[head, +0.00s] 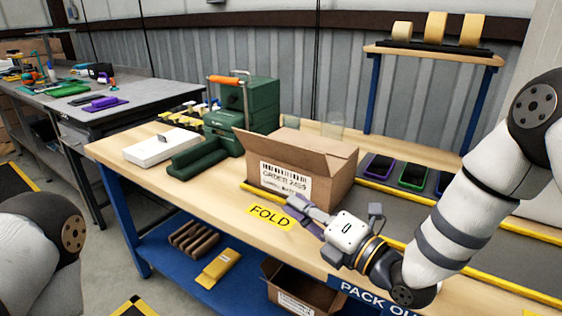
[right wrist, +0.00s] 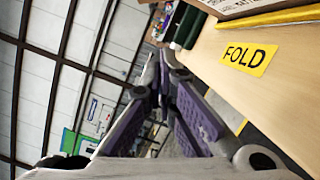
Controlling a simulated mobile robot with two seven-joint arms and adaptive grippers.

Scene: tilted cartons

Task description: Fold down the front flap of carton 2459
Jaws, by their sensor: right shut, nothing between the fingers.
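Carton 2459 (head: 326,183) stands on the wooden bench, its white order label facing the front. My right gripper (head: 297,204) is shut and empty. It is low in front of the carton, beside the yellow FOLD sign; whether it touches the carton cannot be told. The right wrist view shows its purple-padded fingers (right wrist: 165,62) and only a low edge of the carton (right wrist: 235,6). My left gripper is out of view; only part of my left arm shows.
The yellow FOLD sign (head: 270,217) lies on the bench front. A green machine (head: 243,117) and a white box (head: 161,146) stand left of the carton. Another carton (head: 300,290) sits on the blue lower shelf.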

